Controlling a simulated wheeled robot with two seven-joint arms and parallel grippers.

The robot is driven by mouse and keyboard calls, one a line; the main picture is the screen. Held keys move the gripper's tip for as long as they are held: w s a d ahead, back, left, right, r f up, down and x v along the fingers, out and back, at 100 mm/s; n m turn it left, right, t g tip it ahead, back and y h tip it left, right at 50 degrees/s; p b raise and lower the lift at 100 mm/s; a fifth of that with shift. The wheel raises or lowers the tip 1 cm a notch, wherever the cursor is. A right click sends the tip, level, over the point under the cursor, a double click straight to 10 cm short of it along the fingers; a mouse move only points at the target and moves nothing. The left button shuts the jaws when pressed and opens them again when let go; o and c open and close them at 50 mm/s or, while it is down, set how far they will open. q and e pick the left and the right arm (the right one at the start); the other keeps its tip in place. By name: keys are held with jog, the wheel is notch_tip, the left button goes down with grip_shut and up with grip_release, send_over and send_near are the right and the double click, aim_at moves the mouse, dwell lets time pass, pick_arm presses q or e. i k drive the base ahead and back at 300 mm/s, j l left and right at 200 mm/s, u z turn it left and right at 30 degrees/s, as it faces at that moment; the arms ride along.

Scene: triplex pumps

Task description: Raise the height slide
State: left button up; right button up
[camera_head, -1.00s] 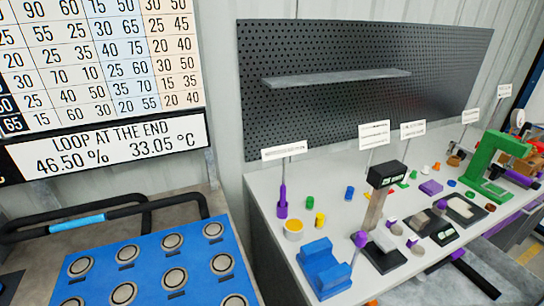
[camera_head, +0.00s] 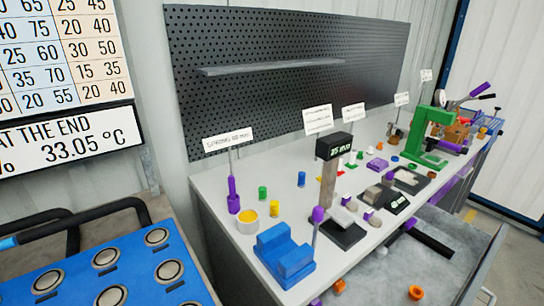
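The height gauge stands on the bench in the camera_head view. It has a black display head (camera_head: 333,147) reading what looks like 25 mm, a grey-brown upright post (camera_head: 327,186) and a black base (camera_head: 345,234). A light grey block (camera_head: 342,217), possibly part of the slide, sits low by the post. A purple knob on a thin rod (camera_head: 318,214) stands in front of the post and partly covers it. I cannot tell exactly which part is the height slide. Neither of my grippers is in view.
A blue block (camera_head: 285,258) and a yellow-filled cup (camera_head: 247,221) stand left of the gauge. A green press (camera_head: 430,130) is farther back right. An open grey drawer (camera_head: 400,275) juts out in front. A blue panel with round buttons (camera_head: 100,280) is at lower left.

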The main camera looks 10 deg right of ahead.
aim_at(342, 219)
jog(key=z, duration=0.9)
